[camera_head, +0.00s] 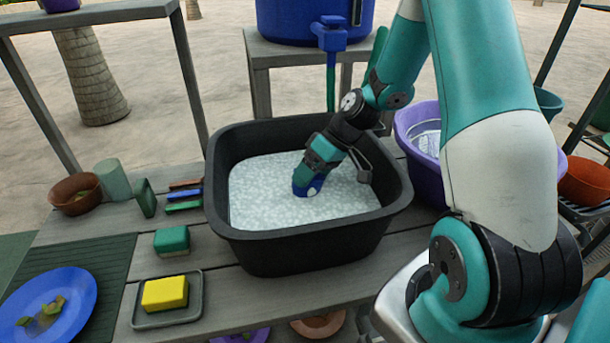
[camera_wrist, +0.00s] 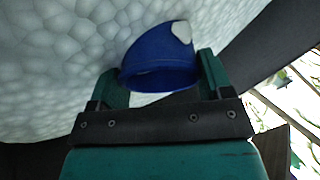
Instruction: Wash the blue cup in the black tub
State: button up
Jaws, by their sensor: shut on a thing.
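The black tub (camera_head: 300,249) stands on the slatted table, filled with white suds (camera_head: 250,195). My gripper (camera_head: 308,183) reaches down into the tub and is shut on the blue cup (camera_head: 313,188). In the wrist view the blue cup (camera_wrist: 160,58) sits between the two green fingers, with its rim toward the gripper and suds behind it. A pale patch of foam or similar lies on the cup's side. In the head view the gripper hides most of the cup, and its lower part is at the suds surface.
A yellow sponge (camera_head: 165,293) lies on a small tray (camera_head: 139,318). A green sponge (camera_head: 171,240) and a blue plate with scraps (camera_head: 78,290) are at left. A purple basin (camera_head: 408,122) stands right of the tub. A blue tap (camera_head: 330,38) is behind it.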

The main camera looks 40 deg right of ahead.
jog(key=shift+w+a, duration=0.25)
jog(key=shift+a, duration=1.05)
jog(key=shift+s+d, duration=0.15)
jog(key=shift+d, duration=0.5)
notch_tip(320, 180, up, 20)
jog(key=p, duration=1.7)
jog(key=shift+r, duration=0.2)
